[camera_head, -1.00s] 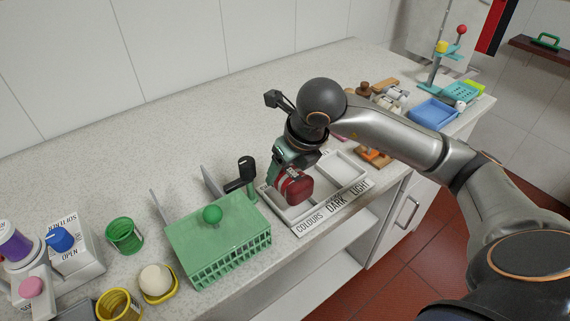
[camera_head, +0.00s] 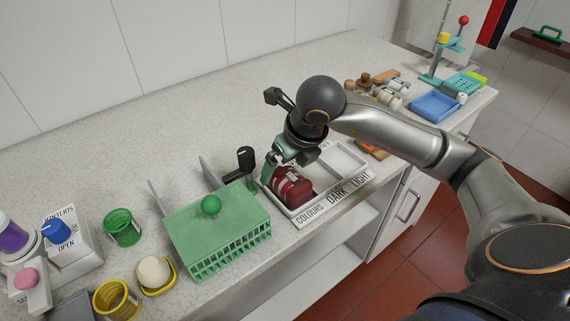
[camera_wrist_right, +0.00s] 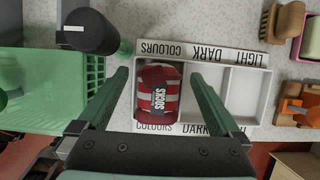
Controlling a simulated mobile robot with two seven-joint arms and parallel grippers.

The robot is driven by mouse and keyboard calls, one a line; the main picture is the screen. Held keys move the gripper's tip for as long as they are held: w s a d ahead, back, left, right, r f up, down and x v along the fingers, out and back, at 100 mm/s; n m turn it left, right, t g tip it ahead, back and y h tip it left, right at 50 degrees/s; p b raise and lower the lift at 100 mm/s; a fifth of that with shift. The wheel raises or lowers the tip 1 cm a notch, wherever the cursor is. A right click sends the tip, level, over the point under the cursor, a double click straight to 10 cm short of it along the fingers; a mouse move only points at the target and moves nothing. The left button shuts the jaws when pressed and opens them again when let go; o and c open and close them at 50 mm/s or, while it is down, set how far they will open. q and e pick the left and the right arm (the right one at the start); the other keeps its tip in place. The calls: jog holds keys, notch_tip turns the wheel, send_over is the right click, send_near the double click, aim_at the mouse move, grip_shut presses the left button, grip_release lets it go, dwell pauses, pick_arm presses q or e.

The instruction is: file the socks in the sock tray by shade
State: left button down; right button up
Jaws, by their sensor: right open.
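A dark red bundle of socks with grey stripes and a SOCKS label (camera_wrist_right: 158,92) lies in the COLOURS compartment of the white sock tray (camera_wrist_right: 222,128). The bundle also shows in the head view (camera_head: 292,188), below my right gripper. The DARK and LIGHT compartments beside it look empty in the wrist view. My right gripper (camera_wrist_right: 160,78) is open, with one green finger on each side of the bundle and a gap between fingers and socks. In the head view my right gripper (camera_head: 284,164) hides the far part of that compartment. My left gripper is not in view.
A green crate with a round knob (camera_head: 218,228) stands just left of the tray, with a black-topped post (camera_head: 245,160) behind it. A green cup (camera_head: 122,228) and yellow holders are further left. A blue tray (camera_head: 435,106) is at the right. The back counter is clear.

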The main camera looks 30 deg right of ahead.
jog(key=v, duration=1.2)
jog(key=shift+s+r, duration=0.15)
jog(key=shift+r, duration=0.1)
jog(key=shift+s, duration=0.1)
